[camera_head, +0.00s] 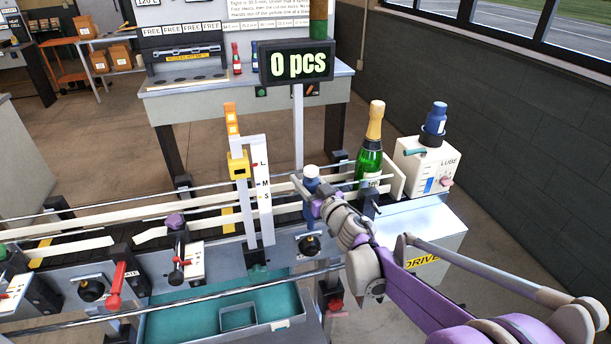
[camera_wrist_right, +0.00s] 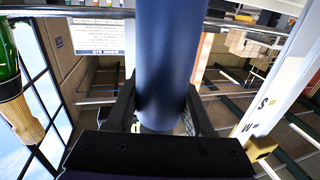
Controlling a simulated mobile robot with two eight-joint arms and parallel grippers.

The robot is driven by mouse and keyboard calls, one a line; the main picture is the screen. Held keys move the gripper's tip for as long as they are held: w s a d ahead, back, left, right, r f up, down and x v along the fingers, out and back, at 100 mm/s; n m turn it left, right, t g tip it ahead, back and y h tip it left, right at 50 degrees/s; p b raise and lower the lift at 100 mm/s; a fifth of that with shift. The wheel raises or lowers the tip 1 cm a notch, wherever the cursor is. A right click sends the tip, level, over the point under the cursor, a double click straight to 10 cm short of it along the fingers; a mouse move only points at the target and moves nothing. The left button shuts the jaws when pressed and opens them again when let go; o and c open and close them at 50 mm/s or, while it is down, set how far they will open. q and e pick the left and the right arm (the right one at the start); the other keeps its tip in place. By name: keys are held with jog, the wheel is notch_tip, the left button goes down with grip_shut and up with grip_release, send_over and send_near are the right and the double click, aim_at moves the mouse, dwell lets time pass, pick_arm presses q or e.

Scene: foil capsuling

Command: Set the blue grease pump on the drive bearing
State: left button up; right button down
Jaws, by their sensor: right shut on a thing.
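My right gripper (camera_head: 316,205) is shut on a blue cylinder, the blue grease pump (camera_head: 311,178) by its look, held upright over the conveyor's near side. In the right wrist view the pump (camera_wrist_right: 167,60) stands large between the two black fingers (camera_wrist_right: 160,118). A similar blue bottle (camera_head: 436,119) sits in a black ring on the white LUBE box (camera_head: 414,171) at the right. The grey drive housing (camera_head: 440,232), marked DRIVE, is below that box. I cannot make out the drive bearing clearly. My left gripper is not in view.
A green bottle with a gold top (camera_head: 370,150) stands at the conveyor's right end, close to my right arm. A white L/M/S post (camera_head: 263,190) rises left of the gripper. Guide rails (camera_head: 130,215) run leftward. A teal tray (camera_head: 185,325) lies in front.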

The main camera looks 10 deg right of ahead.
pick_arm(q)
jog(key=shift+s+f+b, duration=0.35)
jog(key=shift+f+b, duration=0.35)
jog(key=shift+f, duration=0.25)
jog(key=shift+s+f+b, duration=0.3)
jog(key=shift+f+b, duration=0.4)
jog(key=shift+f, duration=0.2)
pick_arm(e)
jog(key=shift+f, duration=2.35)
jog(key=shift+c, duration=1)
grip_release()
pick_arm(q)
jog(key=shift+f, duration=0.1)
pick_arm(e)
jog(key=shift+s, duration=0.1)
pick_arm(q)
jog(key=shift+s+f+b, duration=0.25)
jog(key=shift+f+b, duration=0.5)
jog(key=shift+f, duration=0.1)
pick_arm(e)
jog(key=v, duration=1)
jog(key=shift+s, duration=0.3)
